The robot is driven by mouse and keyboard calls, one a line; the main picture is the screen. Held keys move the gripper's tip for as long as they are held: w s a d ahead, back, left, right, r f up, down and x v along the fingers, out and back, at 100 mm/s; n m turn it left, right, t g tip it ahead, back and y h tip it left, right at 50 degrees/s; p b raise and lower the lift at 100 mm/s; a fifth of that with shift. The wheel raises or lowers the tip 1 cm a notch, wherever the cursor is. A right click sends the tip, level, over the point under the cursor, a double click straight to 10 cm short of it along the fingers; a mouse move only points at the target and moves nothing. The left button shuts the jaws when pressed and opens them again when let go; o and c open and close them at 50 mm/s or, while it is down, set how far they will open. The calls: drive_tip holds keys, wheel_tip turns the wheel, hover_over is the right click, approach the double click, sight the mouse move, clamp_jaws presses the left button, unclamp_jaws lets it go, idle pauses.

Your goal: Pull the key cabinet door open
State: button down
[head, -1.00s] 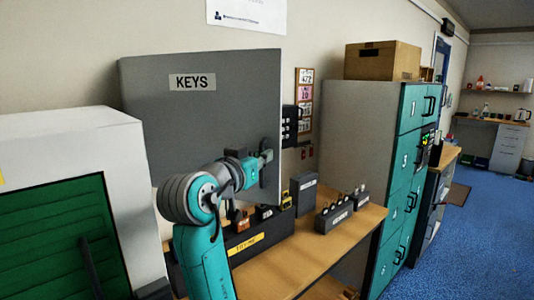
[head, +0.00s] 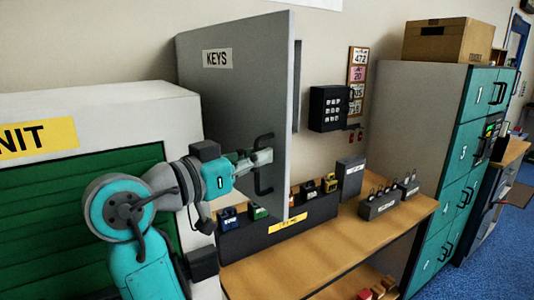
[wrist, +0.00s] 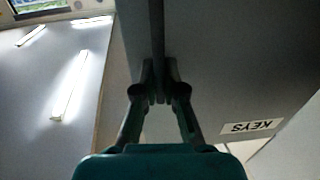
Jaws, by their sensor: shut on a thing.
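The grey key cabinet door (head: 240,100) with its KEYS label stands swung out from the wall, its free edge toward me. A strip of the cabinet body (head: 297,85) shows behind that edge. My gripper (head: 262,157) is shut on the dark bar handle (head: 264,181) near the door's free edge. In the wrist view, my gripper (wrist: 158,82) has its two fingers closed around the handle (wrist: 158,35), with the door face (wrist: 235,60) and upside-down label to the right. The cabinet's inside is hidden behind the door.
Below the door is a wooden bench (head: 300,265) with a dark padlock tray (head: 275,243) and small grey boxes (head: 380,208). A white unit with a green shutter (head: 80,200) stands close on the left. Teal lockers (head: 465,150) stand right. A keypad (head: 329,108) hangs on the wall.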

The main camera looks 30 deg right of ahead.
idle(0.3)
drive_tip(key=c, duration=1.2)
unclamp_jaws()
drive_tip(key=shift+c, duration=0.2)
drive_tip(key=v, duration=1.2)
drive_tip(key=shift+f, duration=0.1)
drive_tip(key=shift+a, duration=0.1)
